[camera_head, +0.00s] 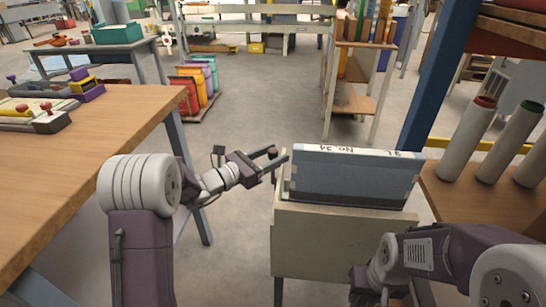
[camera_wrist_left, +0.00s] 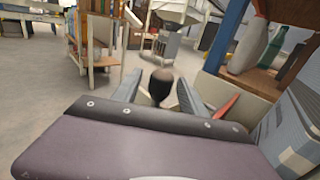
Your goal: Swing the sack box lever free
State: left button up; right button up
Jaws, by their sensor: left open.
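The sack box (camera_head: 345,245) is a cream box with a blue-grey upper part, marked with upside-down lettering on its top edge. A dark lever knob with a brown top (camera_head: 272,152) stands by its left side; it also shows in the left wrist view (camera_wrist_left: 161,80). My left gripper (camera_head: 278,158) is open, with its two fingers on either side of the knob. In the left wrist view a gap shows beside the knob, and contact is not clear. The lever below the knob is mostly hidden. Part of my right arm and gripper (camera_head: 368,284) is low at the right; its fingers are unclear.
A wooden workbench (camera_head: 100,130) stands at the left. The floor behind the knob is clear.

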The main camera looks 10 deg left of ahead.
pick_arm(q)
grip_shut()
dwell(1.4)
